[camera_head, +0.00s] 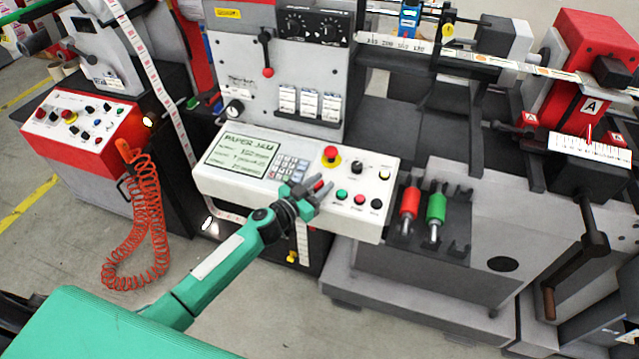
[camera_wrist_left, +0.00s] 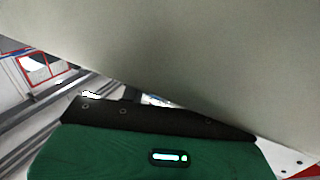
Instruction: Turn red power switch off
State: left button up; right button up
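The white control panel (camera_head: 240,182) stands in the middle of the head view. My left gripper (camera_head: 321,187) is over its front part, beside the keypad. A small red part (camera_head: 318,185) shows at its fingertips; it may be the red power switch, but the fingers partly hide it. I cannot tell whether the fingers touch it or are closed on it. A red mushroom button (camera_head: 331,153) on a yellow ring sits just behind the gripper. The left wrist view shows a large pale surface close up, and no fingertips or switch. My right gripper is not in view.
A green button (camera_head: 341,195) and other small buttons sit right of the gripper. A red-knobbed lever (camera_head: 268,71) is on the upright panel behind. Red (camera_head: 410,203) and green (camera_head: 436,207) handles lie in a dark holder at right. An orange coiled cable (camera_head: 140,235) hangs at left.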

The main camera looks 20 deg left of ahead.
pick_arm(q)
grip_shut()
